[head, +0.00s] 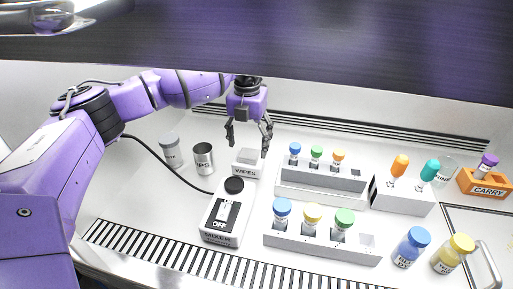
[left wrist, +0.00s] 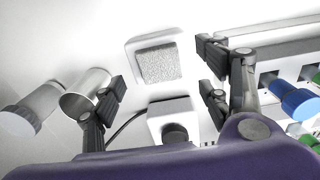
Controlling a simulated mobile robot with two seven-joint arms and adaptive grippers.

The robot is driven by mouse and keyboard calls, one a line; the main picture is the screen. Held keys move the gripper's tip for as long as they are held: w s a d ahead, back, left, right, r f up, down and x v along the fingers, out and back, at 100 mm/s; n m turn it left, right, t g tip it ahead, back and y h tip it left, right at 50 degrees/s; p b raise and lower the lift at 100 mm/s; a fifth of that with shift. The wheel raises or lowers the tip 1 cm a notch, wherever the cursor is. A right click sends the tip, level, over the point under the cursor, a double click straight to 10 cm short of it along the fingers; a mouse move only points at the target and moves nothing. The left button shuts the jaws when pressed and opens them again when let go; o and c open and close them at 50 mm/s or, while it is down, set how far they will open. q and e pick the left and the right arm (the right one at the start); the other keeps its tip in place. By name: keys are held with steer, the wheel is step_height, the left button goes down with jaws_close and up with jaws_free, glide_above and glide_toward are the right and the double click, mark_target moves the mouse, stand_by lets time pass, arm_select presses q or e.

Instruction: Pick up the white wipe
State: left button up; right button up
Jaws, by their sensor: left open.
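The white wipe (head: 248,156) is a small light-grey textured square lying on a white holder labelled WIPES (head: 244,172), behind the mixer. In the left wrist view the wipe (left wrist: 160,63) sits at upper centre inside the holder's rim (left wrist: 133,47). My left gripper (head: 249,142) is open, pointing down, with its fingers above and to either side of the wipe. In the left wrist view the open fingers (left wrist: 165,92) show nothing between them but the scene below.
The mixer (head: 222,231), marked OFF, stands in front of the holder. A metal cup (head: 203,159) and a lidded grey container (head: 171,152) stand left. White racks with capped vials (head: 320,243) stand right. Farther right are a blue-capped bottle (head: 410,249) and an orange CARRY holder (head: 487,184).

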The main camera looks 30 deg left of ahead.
mark_target(248, 153)
arm_select(q)
step_height(248, 153, down, 3)
steer(key=shift+a+f, duration=0.1)
steer(key=shift+f, duration=0.1)
steer(key=c, duration=1)
steer(key=shift+r, duration=0.2)
steer(key=shift+r, duration=0.25)
step_height(248, 153, up, 2)
steer(key=shift+r, duration=0.2)
steer(key=s+d+r, duration=0.8)
steer(key=d+r, duration=0.1)
steer(key=d, duration=0.2)
steer(key=shift+d+r, duration=0.3)
steer(key=shift+r, duration=0.1)
